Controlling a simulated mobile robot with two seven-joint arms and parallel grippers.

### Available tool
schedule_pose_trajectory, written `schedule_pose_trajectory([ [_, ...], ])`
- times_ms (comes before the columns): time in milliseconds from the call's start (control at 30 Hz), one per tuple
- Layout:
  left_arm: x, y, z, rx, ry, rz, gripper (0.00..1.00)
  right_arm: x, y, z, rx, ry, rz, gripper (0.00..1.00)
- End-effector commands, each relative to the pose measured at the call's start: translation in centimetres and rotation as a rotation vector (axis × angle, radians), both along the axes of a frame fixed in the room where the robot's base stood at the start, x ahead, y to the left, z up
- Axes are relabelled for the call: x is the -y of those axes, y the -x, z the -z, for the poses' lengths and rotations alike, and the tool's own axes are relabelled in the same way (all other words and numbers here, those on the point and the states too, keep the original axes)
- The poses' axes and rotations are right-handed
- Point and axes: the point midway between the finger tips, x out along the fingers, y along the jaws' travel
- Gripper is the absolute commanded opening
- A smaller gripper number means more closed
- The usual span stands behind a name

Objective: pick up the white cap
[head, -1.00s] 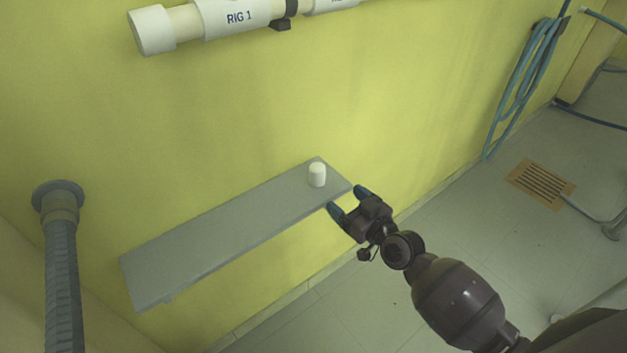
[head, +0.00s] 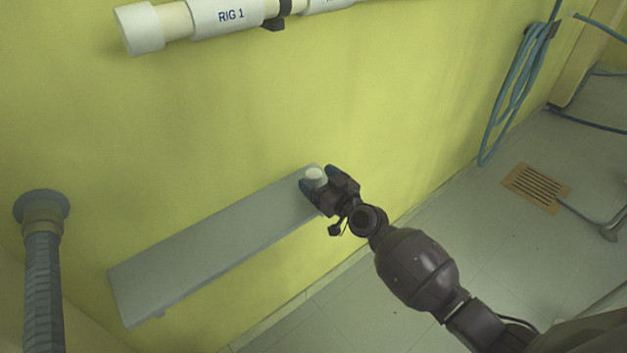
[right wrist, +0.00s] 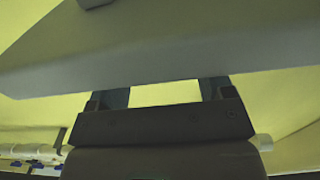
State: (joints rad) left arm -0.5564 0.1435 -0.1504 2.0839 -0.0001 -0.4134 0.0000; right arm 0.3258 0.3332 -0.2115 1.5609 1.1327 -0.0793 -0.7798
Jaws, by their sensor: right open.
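The white cap (head: 314,174) stands near the right end of the grey wall shelf (head: 200,240). My right gripper (head: 318,180) is open at that end of the shelf, with its two blue fingertips on either side of the cap. Whether they touch it cannot be told. In the right wrist view, the two fingers (right wrist: 164,92) are spread apart, and the grey shelf (right wrist: 180,55) hides their tips. I cannot make out the cap there. My left gripper is not in view.
A white pipe marked RIG 1 (head: 230,17) runs along the yellow wall above the shelf. A ribbed grey hose (head: 42,280) hangs at the left. Blue hose coils (head: 515,90) hang at the right. The rest of the shelf is bare.

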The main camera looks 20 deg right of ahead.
Motion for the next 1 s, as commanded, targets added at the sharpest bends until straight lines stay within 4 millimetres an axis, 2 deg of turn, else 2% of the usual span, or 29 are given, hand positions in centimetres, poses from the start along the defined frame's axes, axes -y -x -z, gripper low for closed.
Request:
schedule_pose_trajectory([
  [200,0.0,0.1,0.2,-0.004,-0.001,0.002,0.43,-0.7,-2.2,0.1,-0.001,-0.001,0.000,0.74],
  [500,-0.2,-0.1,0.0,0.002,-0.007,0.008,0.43,-0.8,-2.5,0.0,-0.001,-0.001,0.000,0.73],
  [833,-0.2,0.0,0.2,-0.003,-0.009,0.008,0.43,-0.8,-2.4,0.0,-0.001,0.000,0.000,0.22],
  [867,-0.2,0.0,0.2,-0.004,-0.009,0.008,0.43,-0.8,-2.4,0.0,-0.001,0.000,0.000,0.20],
  [1000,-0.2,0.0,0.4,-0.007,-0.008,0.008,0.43,-0.8,-2.5,0.0,-0.001,0.000,0.000,0.20],
])
